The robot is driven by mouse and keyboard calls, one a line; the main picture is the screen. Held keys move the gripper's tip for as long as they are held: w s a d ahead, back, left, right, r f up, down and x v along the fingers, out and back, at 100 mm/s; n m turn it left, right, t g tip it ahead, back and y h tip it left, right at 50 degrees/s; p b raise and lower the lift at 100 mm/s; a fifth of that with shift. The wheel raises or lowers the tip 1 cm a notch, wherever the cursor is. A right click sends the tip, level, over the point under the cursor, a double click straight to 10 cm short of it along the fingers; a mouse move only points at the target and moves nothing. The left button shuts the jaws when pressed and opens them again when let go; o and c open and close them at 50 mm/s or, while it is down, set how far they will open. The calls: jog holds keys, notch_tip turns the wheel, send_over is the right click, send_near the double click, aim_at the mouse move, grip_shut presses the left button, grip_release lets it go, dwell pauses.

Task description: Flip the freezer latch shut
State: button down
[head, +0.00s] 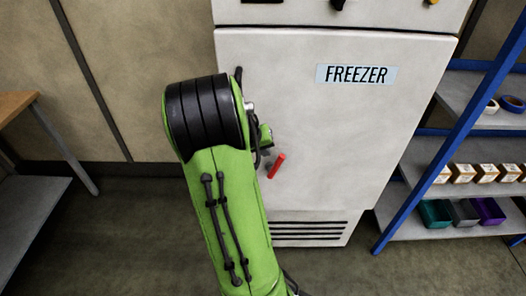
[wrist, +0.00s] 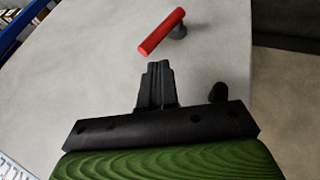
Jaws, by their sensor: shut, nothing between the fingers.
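The white freezer (head: 340,130) stands ahead with its door closed. Its red latch lever (head: 276,166) sits low on the door, near the left edge, tilted. In the wrist view the red latch (wrist: 162,32) slants on a dark pivot, just beyond my fingertips. My gripper (wrist: 157,68) is shut and empty, its fingers pointing toward the latch with a small gap in the picture; whether they touch it I cannot tell. In the head view my green arm hides most of the gripper and part of the door's left edge.
A blue-framed shelf (head: 440,150) with small boxes, coloured bins and tape rolls stands right of the freezer. A table (head: 18,103) is at the far left. A dark knob (wrist: 218,92) shows beside my fingers in the wrist view. Floor between table and freezer looks clear.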

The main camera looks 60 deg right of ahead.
aim_at(282, 159)
jog(key=b+x, duration=0.1)
jog(key=x, duration=0.5)
jog(key=shift+d+f, duration=0.25)
jog(key=shift+f, duration=0.1)
jog(key=shift+s, duration=0.2)
jog(key=shift+s+d+f+m+t+y+b, duration=0.1)
jog(key=shift+s+d+m+t+y+b, duration=0.1)
jog(key=shift+s+d+t+y+b, duration=0.35)
jog(key=shift+s+d+f+m+t+y+b, duration=0.15)
jog(key=shift+s+m+t+b, duration=0.1)
jog(key=shift+s+t, duration=0.5)
jog(key=s+d+f+m+t+y+p, duration=0.1)
jog(key=s+d+f+m+t+y, duration=0.1)
jog(key=s+f+t, duration=0.4)
jog(key=shift+s+d+f+t+y, duration=0.2)
jog(key=shift+d+t+y, duration=0.35)
jog(key=shift+t+y, duration=0.5)
jog(key=shift+f, duration=0.25)
